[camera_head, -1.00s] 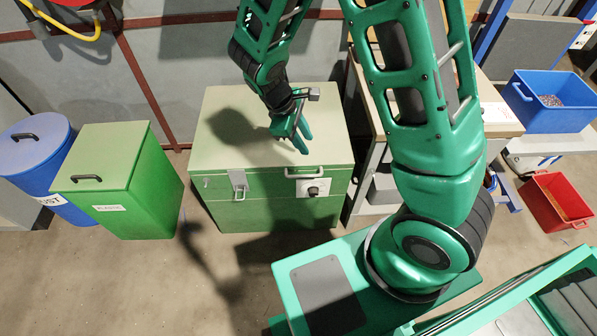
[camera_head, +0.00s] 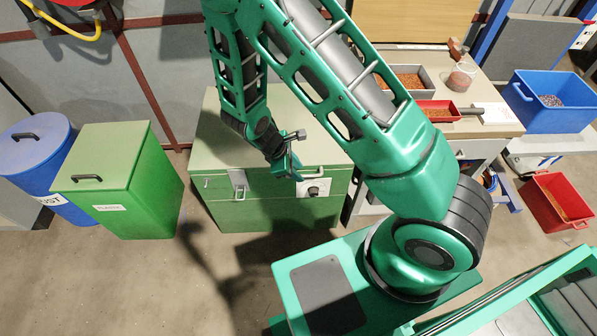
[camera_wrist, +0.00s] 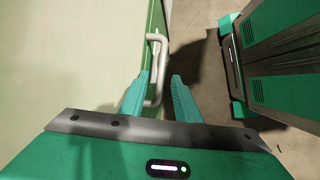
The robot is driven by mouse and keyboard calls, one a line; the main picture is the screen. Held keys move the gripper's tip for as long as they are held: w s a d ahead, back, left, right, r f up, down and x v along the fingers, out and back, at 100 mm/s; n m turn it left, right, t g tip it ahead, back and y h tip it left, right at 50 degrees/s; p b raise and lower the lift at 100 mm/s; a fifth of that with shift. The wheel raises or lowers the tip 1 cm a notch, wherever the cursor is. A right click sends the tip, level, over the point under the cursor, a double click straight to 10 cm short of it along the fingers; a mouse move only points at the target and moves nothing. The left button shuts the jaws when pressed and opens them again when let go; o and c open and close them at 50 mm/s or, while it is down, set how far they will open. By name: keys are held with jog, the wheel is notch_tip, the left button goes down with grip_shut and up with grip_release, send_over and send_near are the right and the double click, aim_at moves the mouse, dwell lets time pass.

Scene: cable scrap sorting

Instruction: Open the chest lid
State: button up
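The chest (camera_head: 260,210) is a green box with a pale green lid (camera_head: 215,145), and the lid is shut. A light grey bar handle (camera_head: 318,174) is on the upper right of its front, and a latch (camera_head: 239,184) is left of it. My gripper (camera_head: 294,174) points down at the front edge beside the handle. In the wrist view my gripper (camera_wrist: 160,76) is open, and the handle (camera_wrist: 155,42) runs down between its two fingers, close to the left one. I cannot tell whether a finger touches it.
A green lidded bin (camera_head: 135,190) and a blue round bin (camera_head: 35,160) stand left of the chest. A workbench (camera_head: 490,90) with trays is on the right, with a blue crate (camera_head: 550,115) and a red crate (camera_head: 550,205) beyond it. Bare floor lies in front of the chest.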

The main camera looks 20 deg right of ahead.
jog(key=shift+x, duration=1)
grip_shut()
jog(key=shift+r, duration=0.1)
